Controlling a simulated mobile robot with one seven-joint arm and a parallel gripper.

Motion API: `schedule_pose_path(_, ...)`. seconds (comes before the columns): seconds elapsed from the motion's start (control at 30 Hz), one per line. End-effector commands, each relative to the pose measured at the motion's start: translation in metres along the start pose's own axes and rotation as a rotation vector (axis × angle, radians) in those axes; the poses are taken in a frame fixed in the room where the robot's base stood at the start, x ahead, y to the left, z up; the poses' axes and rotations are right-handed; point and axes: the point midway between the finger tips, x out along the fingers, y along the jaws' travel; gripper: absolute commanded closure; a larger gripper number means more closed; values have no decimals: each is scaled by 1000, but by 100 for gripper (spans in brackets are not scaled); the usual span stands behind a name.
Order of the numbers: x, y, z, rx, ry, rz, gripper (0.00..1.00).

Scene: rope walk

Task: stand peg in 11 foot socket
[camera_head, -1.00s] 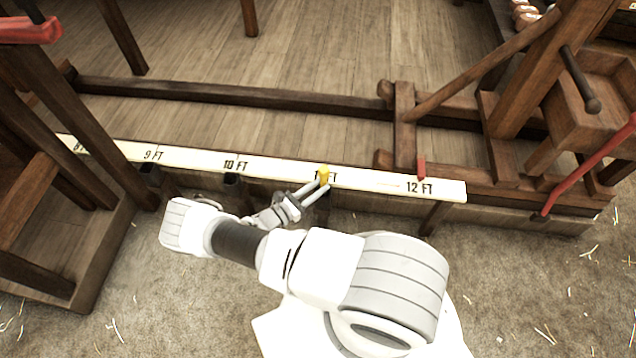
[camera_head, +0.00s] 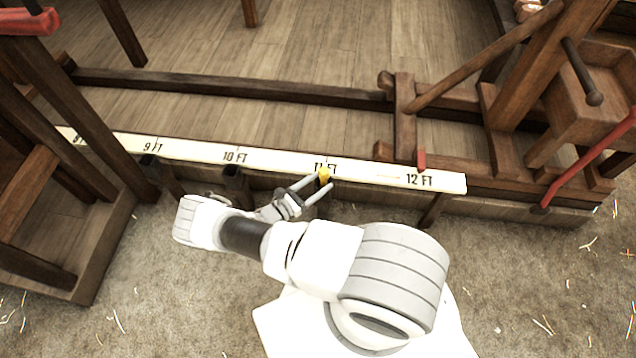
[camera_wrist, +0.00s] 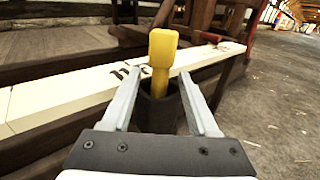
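The yellow peg (camera_head: 324,173) stands upright at the 11 FT mark. In the wrist view the yellow peg (camera_wrist: 162,62) has its lower end inside the dark socket (camera_wrist: 158,108) on the near side of the white board. My gripper (camera_head: 318,187) is open around the peg, one finger on each side. In the wrist view my gripper (camera_wrist: 160,82) shows a clear gap between each finger and the peg. The peg's bottom is hidden inside the socket.
The white measuring board (camera_head: 200,152) runs along the wooden rail, marked in feet. A red peg (camera_head: 421,159) stands near 12 FT. Dark sockets hang below the board at other marks. Wooden frames stand left and right; straw-strewn floor lies in front.

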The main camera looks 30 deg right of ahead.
Motion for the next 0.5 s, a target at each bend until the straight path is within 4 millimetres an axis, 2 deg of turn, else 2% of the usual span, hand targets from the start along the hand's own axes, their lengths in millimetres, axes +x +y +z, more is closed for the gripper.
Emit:
schedule_pose_path(0.33,-4,0,0,0,2,1,39)
schedule_pose_path(0.5,-26,1,1,1,3,4,39)
